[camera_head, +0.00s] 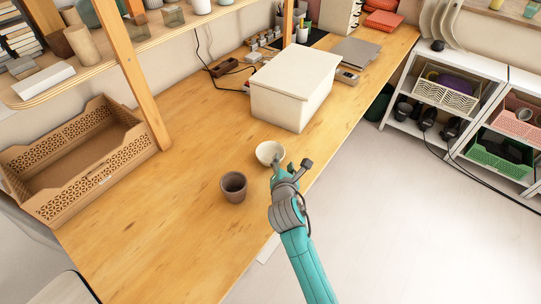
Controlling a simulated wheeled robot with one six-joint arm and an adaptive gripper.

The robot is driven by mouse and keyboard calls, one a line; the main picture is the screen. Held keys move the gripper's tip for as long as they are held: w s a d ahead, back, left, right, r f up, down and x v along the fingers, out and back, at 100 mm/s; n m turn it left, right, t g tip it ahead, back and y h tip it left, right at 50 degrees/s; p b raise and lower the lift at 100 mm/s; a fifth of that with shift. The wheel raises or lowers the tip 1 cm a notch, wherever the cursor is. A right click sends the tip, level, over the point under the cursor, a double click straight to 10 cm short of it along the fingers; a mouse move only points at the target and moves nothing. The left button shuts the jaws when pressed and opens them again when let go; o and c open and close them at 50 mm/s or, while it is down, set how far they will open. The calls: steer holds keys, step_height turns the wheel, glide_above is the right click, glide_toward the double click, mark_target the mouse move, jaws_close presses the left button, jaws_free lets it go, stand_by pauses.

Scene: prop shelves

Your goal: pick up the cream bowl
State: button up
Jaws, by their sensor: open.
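The cream bowl (268,150) stands upright on the wooden table, just in front of a large white lidded box. My gripper (291,164) is open at the end of my teal arm, at the bowl's right front side. One finger is at or in front of the bowl's lower right rim and hides a little of it; I cannot tell whether it touches. The other finger is out to the right, near the table's edge.
A grey-brown cup (233,186) stands left and in front of the bowl. The white box (296,88) is close behind. A brown perforated crate (75,165) and a wooden shelf post (140,85) are at left. The front of the wooden table (160,240) is clear.

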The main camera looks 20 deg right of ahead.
mark_target(283, 155)
steer(key=shift+x, duration=2.75)
steer(key=shift+f, duration=0.1)
jaws_close()
